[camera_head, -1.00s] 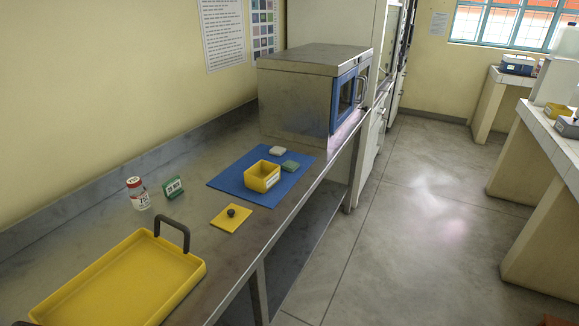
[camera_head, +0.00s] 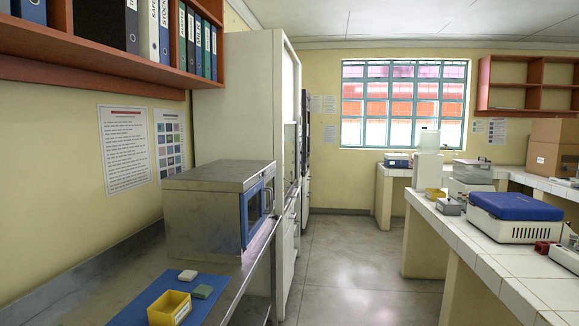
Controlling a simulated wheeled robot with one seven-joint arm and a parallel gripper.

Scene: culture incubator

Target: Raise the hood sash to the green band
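A tall white cabinet, which looks like the hood (camera_head: 238,120), stands beyond the steel bench in the head view. I see it from its side, so its front, facing the aisle on the right, shows only as a narrow slanted strip. I cannot make out the sash or a green band on it. My gripper is not in view.
A steel incubator (camera_head: 205,212) with a blue-framed door sits on the steel bench before the cabinet. A yellow box (camera_head: 168,308) lies on a blue mat (camera_head: 212,312). A tiled bench (camera_head: 470,245) runs along the right. The grey floor aisle (camera_head: 345,262) between is clear.

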